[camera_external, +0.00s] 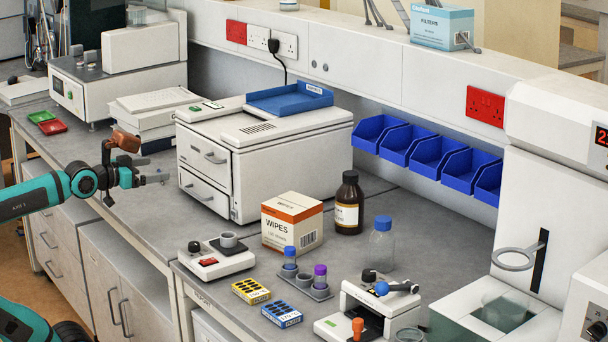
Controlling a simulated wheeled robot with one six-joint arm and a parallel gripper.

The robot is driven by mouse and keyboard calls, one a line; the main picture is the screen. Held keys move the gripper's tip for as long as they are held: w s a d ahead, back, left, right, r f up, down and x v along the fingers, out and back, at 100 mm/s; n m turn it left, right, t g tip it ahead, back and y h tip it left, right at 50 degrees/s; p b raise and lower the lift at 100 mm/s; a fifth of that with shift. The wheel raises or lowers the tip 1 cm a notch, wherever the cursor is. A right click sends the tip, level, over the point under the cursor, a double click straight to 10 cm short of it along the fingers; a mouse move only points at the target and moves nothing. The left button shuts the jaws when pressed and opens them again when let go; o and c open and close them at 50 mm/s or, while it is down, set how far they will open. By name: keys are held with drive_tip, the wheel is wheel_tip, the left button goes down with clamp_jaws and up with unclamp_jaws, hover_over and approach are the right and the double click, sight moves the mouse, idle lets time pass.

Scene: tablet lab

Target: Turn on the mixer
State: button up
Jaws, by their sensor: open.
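The mixer appears to be the small white device (236,265) near the front edge of the bench. It has a round grey cup (229,239) on a dark top and a red switch (208,262) on its near-left side. Whether the switch is on or off cannot be told. My gripper (163,177) is open and empty, up and left of the mixer in the picture and well apart from it. It is in front of the white two-drawer machine.
The white drawer machine (270,165) stands behind the mixer. A wipes box (291,222), a brown bottle (347,205), a yellow box (251,291), a blue box (282,314) and a tube holder (318,291) are to its right. Bare bench lies left of the drawer machine.

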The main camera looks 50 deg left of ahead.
drive_tip(key=shift+s+a+n+t, duration=0.25)
drive_tip(key=shift+s+n+t, duration=0.05)
drive_tip(key=shift+s, duration=0.1)
